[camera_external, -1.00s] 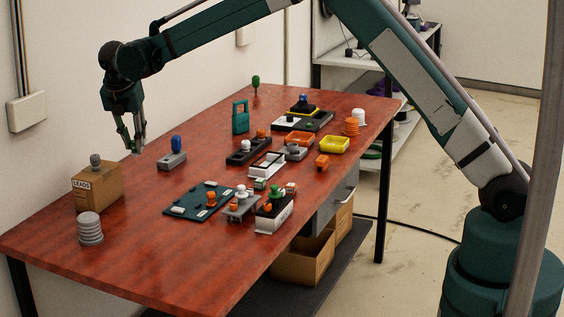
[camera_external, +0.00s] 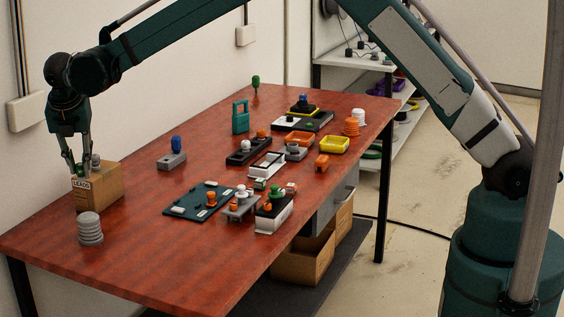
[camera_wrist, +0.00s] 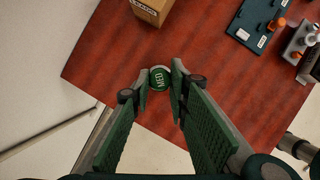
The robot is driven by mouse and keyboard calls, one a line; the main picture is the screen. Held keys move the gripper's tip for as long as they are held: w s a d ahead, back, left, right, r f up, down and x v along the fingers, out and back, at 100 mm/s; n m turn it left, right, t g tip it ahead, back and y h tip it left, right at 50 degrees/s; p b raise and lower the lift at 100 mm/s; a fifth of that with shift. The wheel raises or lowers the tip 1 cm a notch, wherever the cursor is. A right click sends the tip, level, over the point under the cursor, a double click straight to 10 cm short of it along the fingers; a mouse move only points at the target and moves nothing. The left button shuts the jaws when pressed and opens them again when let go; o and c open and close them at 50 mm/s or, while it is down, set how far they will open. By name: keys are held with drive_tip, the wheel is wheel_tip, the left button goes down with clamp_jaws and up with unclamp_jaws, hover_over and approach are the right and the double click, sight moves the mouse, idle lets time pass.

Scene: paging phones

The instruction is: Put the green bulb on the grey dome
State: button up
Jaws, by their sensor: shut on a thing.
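My gripper (camera_external: 78,172) is shut on a round green piece in the wrist view (camera_wrist: 160,78), which fits the green bulb; its top reads MED. The gripper points down beside the cardboard box marked LEADS (camera_external: 98,188). A small grey rounded knob (camera_external: 95,160) shows at the top of that box. A light grey ribbed dome-shaped stack (camera_external: 90,228) stands on the table in front of the box. I cannot tell which one is the grey dome.
A grey block with a blue knob (camera_external: 172,155) stands right of the box. A dark teal board (camera_external: 198,200) and several small fixtures fill the middle. Another green bulb-like piece (camera_external: 255,82) stands at the back. The red table (camera_external: 150,270) is clear at its near left.

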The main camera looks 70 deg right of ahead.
sight(81, 180)
drive_tip(key=shift+f, duration=0.1)
drive_tip(key=shift+f, duration=3.05)
drive_tip(key=shift+f, duration=0.15)
drive_tip(key=shift+f, duration=1.7)
drive_tip(key=shift+f, duration=0.2)
drive_tip(key=o, duration=0.8)
drive_tip(key=shift+r+p, duration=0.2)
drive_tip(key=shift+p, duration=0.1)
drive_tip(key=v, duration=1.2)
drive_tip(key=shift+d+b, duration=0.1)
drive_tip(key=shift+b, duration=0.2)
